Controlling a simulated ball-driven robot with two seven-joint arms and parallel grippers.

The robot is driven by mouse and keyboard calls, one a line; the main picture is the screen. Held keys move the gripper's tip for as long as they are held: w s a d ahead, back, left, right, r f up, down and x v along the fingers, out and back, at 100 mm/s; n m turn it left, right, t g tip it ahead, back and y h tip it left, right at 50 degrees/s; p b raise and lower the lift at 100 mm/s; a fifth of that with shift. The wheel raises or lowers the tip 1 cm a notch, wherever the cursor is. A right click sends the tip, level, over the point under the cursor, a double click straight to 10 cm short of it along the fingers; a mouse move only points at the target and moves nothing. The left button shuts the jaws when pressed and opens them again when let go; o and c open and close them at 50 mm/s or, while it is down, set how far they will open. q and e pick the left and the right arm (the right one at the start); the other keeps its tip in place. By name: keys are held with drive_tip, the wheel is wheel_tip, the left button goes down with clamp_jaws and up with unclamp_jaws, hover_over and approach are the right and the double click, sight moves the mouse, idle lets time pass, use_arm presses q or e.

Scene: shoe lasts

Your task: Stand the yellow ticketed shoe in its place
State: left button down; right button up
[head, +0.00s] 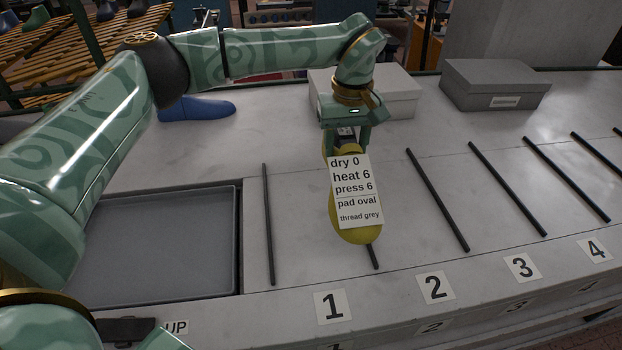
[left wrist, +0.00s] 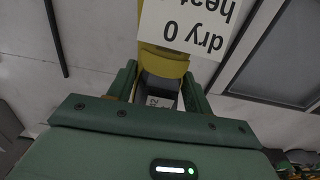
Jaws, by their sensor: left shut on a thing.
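The yellow shoe (head: 355,236) hangs from my left gripper (head: 345,138), which is shut on its upper end. A white ticket (head: 355,190) on the shoe reads dry 0, heat 6, press 6, pad oval, thread grey. In the head view the shoe covers much of the dark bar (head: 374,258) between the places numbered 1 (head: 332,306) and 2 (head: 436,287). I cannot tell its height above the counter. In the left wrist view the shoe (left wrist: 163,62) shows between the fingers (left wrist: 160,88), with part of the ticket (left wrist: 190,28). My right gripper is not in view.
Dark bars (head: 268,225) divide the pale counter (head: 215,150) into numbered places, which look empty to the right of the shoe. A grey tray (head: 165,243) lies at the left. A blue shoe (head: 198,108) and two lidded boxes (head: 400,92) (head: 494,85) stand behind.

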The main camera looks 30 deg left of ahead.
use_arm(q)
drive_tip(key=a+f, duration=0.2)
drive_tip(key=f, duration=0.1)
drive_tip(key=s+a+f+b, duration=0.1)
drive_tip(key=a+f, duration=0.1)
drive_tip(key=f, duration=0.1)
drive_tip(key=s+a+f+b, duration=0.1)
drive_tip(key=a+f, duration=0.2)
drive_tip(key=f, duration=0.1)
drive_tip(key=c, duration=0.6)
unclamp_jaws()
